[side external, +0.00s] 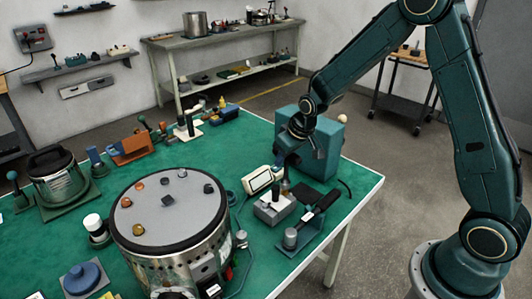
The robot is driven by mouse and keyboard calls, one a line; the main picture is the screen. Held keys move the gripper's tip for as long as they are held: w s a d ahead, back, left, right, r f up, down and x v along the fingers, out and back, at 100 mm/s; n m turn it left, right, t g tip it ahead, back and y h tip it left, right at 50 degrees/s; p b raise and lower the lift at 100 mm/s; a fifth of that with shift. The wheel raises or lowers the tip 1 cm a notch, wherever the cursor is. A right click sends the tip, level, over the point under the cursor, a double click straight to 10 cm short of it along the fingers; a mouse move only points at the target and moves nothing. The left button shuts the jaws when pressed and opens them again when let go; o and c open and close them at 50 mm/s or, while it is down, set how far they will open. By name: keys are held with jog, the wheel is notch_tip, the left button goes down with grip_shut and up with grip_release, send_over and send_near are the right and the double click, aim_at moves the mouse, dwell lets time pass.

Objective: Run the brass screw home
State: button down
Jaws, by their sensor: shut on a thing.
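My gripper (284,166) is at the right part of the green table, in front of a teal box (322,146). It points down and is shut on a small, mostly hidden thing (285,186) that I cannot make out. A white device with a pale screen (258,180) is close to the left of the jaws. A grey block with a dark upright post (272,208) stands just below them in the picture. I cannot pick out the brass screw with certainty. A small gold-coloured knob (138,229) sits on the grey top of a large round metal drum (180,262).
A dark fixture with a grey cylinder (291,238) stands near the table's right edge. Several coloured knobs sit on the drum top. A lidded pot (55,178), an orange holder (130,148) and small tools line the far left. Green tabletop (235,148) is bare left of the teal box.

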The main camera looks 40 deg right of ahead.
jog(key=shift+f, duration=1)
dwell(0.4)
jog(key=c, duration=1.8)
grip_release()
grip_shut()
